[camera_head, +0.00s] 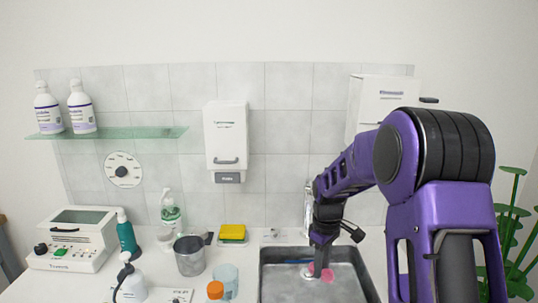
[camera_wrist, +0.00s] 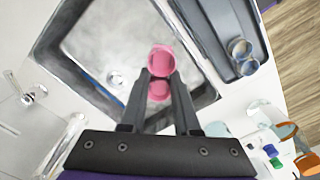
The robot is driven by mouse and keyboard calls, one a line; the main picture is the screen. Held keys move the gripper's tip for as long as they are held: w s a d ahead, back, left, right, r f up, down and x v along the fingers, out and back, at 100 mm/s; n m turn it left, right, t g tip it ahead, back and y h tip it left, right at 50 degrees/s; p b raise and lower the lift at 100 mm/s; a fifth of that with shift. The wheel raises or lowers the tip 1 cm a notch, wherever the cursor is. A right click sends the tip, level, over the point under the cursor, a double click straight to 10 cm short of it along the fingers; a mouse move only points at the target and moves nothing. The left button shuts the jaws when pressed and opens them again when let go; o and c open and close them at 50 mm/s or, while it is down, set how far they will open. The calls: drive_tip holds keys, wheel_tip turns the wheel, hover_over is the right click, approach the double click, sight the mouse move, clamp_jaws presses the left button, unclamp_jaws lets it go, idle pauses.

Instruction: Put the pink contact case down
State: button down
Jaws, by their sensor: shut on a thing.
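The pink contact case (camera_head: 327,275) is a small piece with two round lobes, clear in the wrist view (camera_wrist: 161,61). My gripper (camera_head: 319,264) is shut on it. In the wrist view the fingertips (camera_wrist: 160,84) press on either side of the case, hiding part of its edges. The case is over the grey metal sink basin (camera_head: 266,288), whose wall also shows in the wrist view (camera_wrist: 62,36). I cannot tell whether the case touches the basin floor.
A drain fitting (camera_wrist: 116,78) shows in the basin. Left of the sink stand a metal cup (camera_head: 190,257), a clear jar (camera_head: 228,277) and a yellow sponge (camera_head: 232,231). A dark tray (camera_wrist: 212,38) with round items lies beside the basin in the wrist view.

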sight(325, 279)
drive_tip(key=s+m, duration=0.1)
drive_tip(key=m, duration=0.2)
drive_tip(key=s+m, duration=0.1)
drive_tip(key=m, duration=0.1)
drive_tip(key=shift+s+f+m, duration=0.1)
drive_tip(key=shift+s+m, duration=0.2)
drive_tip(key=shift+s, duration=0.05)
drive_tip(key=s+m, duration=0.1)
drive_tip(key=m, duration=0.2)
drive_tip(key=shift+s+f+m, duration=0.1)
drive_tip(key=shift+s+m, duration=0.2)
drive_tip(key=shift+s, duration=0.05)
